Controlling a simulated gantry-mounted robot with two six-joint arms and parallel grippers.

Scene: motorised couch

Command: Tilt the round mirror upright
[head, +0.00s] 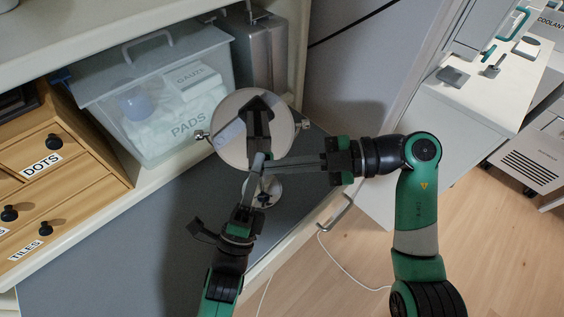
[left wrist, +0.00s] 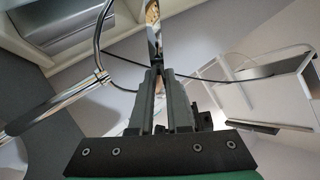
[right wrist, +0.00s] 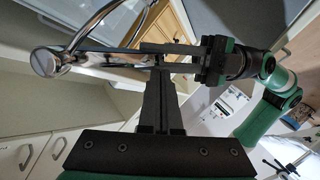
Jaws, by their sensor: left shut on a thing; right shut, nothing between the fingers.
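The round mirror (head: 228,147) shows as a nearly full disc in the head view, its face tilted up toward the camera and reflecting part of an arm. It hangs between side knobs (head: 200,135) above a round base (head: 277,191) on the grey surface. My left gripper (head: 258,160) is shut on the mirror's near lower rim; the left wrist view shows the thin mirror edge (left wrist: 153,28) between the fingers. My right gripper (head: 266,164) is shut and empty, its tips close beside the left fingers. The chrome yoke (right wrist: 98,28) and a knob (right wrist: 44,62) show in the right wrist view.
A clear bin of pads and gauze (head: 150,95) and a grey metal case (head: 262,55) stand behind the mirror. Wooden drawers (head: 60,165) are at the left. The grey surface (head: 130,255) is clear at front left; its right edge drops to the wooden floor (head: 330,270).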

